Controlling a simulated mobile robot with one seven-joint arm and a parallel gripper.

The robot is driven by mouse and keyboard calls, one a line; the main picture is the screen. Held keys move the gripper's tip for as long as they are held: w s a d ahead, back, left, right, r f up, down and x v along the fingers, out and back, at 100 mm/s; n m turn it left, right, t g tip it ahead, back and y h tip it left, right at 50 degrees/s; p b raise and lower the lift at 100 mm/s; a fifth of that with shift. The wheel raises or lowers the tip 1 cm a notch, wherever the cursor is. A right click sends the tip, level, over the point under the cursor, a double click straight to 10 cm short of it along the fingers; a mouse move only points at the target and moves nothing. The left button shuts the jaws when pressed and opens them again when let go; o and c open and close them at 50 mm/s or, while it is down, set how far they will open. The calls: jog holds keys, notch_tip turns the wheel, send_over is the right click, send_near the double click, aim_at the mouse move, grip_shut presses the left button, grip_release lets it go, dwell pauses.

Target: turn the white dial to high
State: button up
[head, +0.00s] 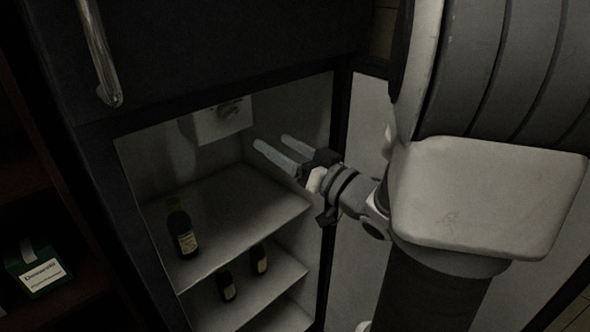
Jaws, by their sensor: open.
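The white dial (229,110) sits on a pale square plate (212,127) high on the back wall inside the open dark fridge. It looks dim and greyish, and its setting is too small to read. My gripper (272,145) is open and empty. It reaches in from the right, above the upper shelf, with its two pale fingers apart and pointing left. The fingertips are to the right of and below the dial in the picture, not touching it.
A dark green-capped bottle (182,230) stands on the upper shelf (235,215). Two small bottles stand on the shelf below, one of them here (259,260). The open fridge door (372,190) is at right. A green box (38,268) sits at left.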

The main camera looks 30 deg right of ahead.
jog(key=b+v, duration=0.3)
jog(key=shift+s, duration=0.4)
jog(key=shift+f, duration=0.1)
